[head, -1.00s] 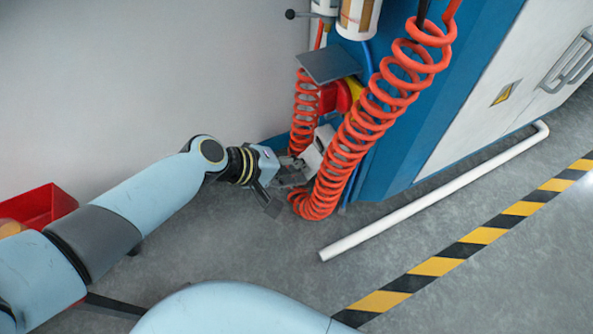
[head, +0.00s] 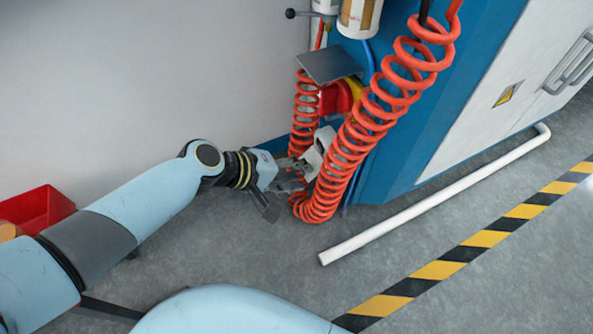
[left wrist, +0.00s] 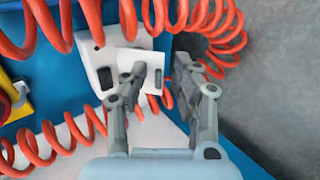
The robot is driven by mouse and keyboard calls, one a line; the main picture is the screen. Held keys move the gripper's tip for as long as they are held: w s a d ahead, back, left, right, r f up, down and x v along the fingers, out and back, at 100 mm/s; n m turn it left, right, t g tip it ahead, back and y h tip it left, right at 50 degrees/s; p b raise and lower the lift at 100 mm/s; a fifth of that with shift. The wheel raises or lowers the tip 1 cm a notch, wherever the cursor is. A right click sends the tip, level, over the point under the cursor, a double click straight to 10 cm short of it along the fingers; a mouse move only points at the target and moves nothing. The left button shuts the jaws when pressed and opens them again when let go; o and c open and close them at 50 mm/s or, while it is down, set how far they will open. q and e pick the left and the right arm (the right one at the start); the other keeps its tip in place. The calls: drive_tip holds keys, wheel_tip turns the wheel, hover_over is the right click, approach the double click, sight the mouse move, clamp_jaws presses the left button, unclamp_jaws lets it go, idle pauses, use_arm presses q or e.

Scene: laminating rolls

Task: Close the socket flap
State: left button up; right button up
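A white socket housing (head: 316,152) sits low on the blue cabinet side, partly behind the orange coils. In the left wrist view, the white socket piece (left wrist: 105,62) shows a tilted face with dark slots. I cannot tell which part of it is the flap or how far it stands open. My left gripper (head: 301,171) is close beside the housing in the head view. My right gripper is out of view.
Orange coiled hoses (head: 365,125) hang around the housing, close to my left gripper. A grey plate (head: 328,64) juts out above, near a red part (head: 338,97). A white pipe (head: 430,198) lies on the floor. A red bin (head: 42,208) stands at left.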

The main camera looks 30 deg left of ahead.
use_arm(q)
drive_tip(key=shift+r, duration=0.1)
drive_tip(key=v, duration=1.2)
